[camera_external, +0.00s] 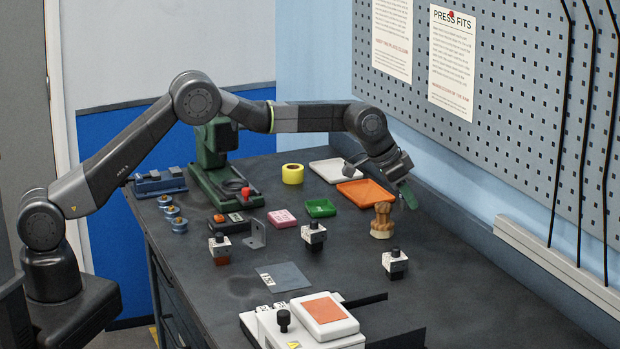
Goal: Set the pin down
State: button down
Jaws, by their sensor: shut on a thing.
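My gripper (407,194) hangs at the back right of the bench, pointing down, beside the orange tray (362,192) and a little above and right of the tan wooden piece (382,222). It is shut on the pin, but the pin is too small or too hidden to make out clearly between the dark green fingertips. From this view I cannot tell how high the fingertips are above the bench (450,285).
A green press (222,175) stands at the back left, with a yellow ring (292,173), white tray (333,170) and green tray (319,208) nearby. Several white-and-black blocks (395,263) stand mid-bench. A white device (318,322) sits in front. The bench's right side is clear.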

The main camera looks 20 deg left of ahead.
aim_at(413, 248)
notch_tip(413, 248, down, 10)
jog(key=shift+w+r+p, duration=0.1)
jog(key=shift+p, duration=0.85)
jog(key=shift+f, duration=0.25)
jog(key=c, duration=1.3)
grip_release()
jog(key=shift+r, duration=0.2)
jog(key=shift+r, duration=0.15)
jog(key=b+v, duration=0.2)
jog(key=v, duration=0.9)
jog(key=shift+a+r, duration=0.15)
jog(key=shift+r, duration=0.15)
